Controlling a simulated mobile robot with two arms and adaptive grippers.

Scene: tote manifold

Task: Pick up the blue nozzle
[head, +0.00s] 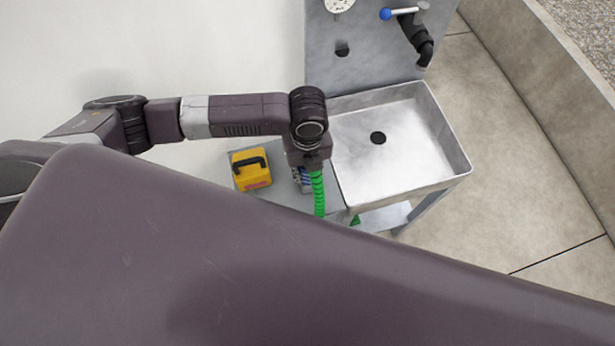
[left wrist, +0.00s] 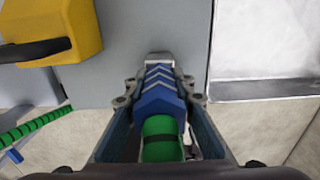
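The blue nozzle (left wrist: 159,92) with white chevrons is in the middle of the left wrist view, on the end of a green hose (left wrist: 161,138). My left gripper (left wrist: 159,84) has a finger on each side of it, and both fingertips appear to press on its sides. In the head view my left gripper (head: 304,178) points down beside the sink, and the green hose (head: 319,193) hangs below it. The nozzle is mostly hidden there. My right gripper is not in view.
A yellow case (head: 251,172) with a black handle sits on the grey side shelf (head: 281,182), left of the gripper. A metal sink (head: 392,150) with a drain stands to the right. A grey back panel (head: 362,65) carries a gauge and a blue-knobbed tap (head: 412,30).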

